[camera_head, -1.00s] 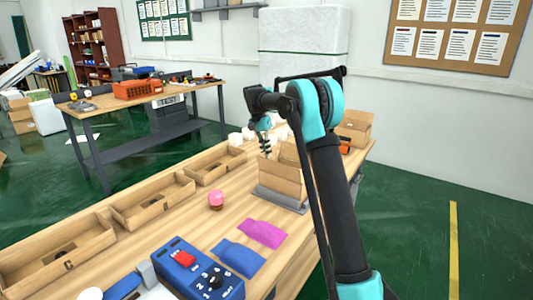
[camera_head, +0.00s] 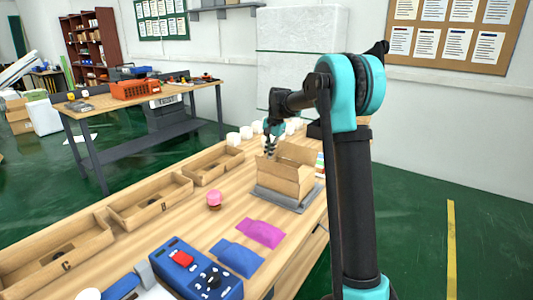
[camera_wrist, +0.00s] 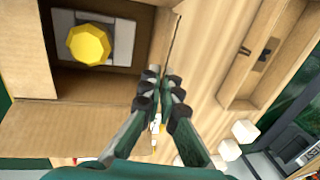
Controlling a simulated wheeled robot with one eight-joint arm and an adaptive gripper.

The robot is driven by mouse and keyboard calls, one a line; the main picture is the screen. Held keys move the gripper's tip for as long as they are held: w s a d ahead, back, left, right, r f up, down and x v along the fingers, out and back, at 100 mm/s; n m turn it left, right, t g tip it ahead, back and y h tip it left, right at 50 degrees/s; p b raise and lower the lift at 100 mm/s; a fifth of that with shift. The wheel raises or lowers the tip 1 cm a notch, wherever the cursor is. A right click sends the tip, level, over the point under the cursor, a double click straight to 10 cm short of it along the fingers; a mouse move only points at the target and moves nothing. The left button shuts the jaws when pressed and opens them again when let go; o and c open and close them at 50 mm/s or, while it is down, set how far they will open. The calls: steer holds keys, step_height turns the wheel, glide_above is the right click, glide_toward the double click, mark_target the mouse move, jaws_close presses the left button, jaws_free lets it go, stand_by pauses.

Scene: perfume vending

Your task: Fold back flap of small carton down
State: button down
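The small carton (camera_head: 284,180) stands open-topped on a grey tray (camera_head: 290,202) on the wooden table. In the wrist view I look down into the carton (camera_wrist: 20,55), where a yellow eight-sided item (camera_wrist: 88,45) sits on a grey insert. A wide cardboard flap (camera_wrist: 75,128) spreads outward from the carton's lower side in that view. My gripper (camera_head: 270,151) is at the carton's far left side. In the wrist view its fingertips (camera_wrist: 163,76) are close together with nothing seen between them, beside the carton's right edge and the flap's corner. Contact cannot be told.
Open cardboard trays (camera_head: 150,200) line the table's left. A pink-topped item (camera_head: 214,199), a magenta pouch (camera_head: 260,233), a blue pouch (camera_head: 238,258) and a blue control box (camera_head: 195,272) lie nearer.

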steer(key=shift+s+d+f+t+y, duration=0.3)
steer(key=shift+d+t+y, duration=0.1)
steer(key=shift+t+y, duration=0.6)
steer(key=shift+s+d+f+t+y, duration=0.4)
steer(key=shift+t+y, duration=0.25)
steer(key=shift+y, duration=0.55)
steer(key=shift+s+d+f+t+y, duration=0.25)
steer(key=shift+d+t+y, duration=0.2)
steer(key=shift+t+y, duration=0.55)
steer(key=c, duration=1.8)
jaws_free()
steer(key=v, duration=1.2)
steer(key=shift+w+d+f, duration=0.1)
steer(key=shift+w+d, duration=0.05)
steer(key=shift+d, duration=0.05)
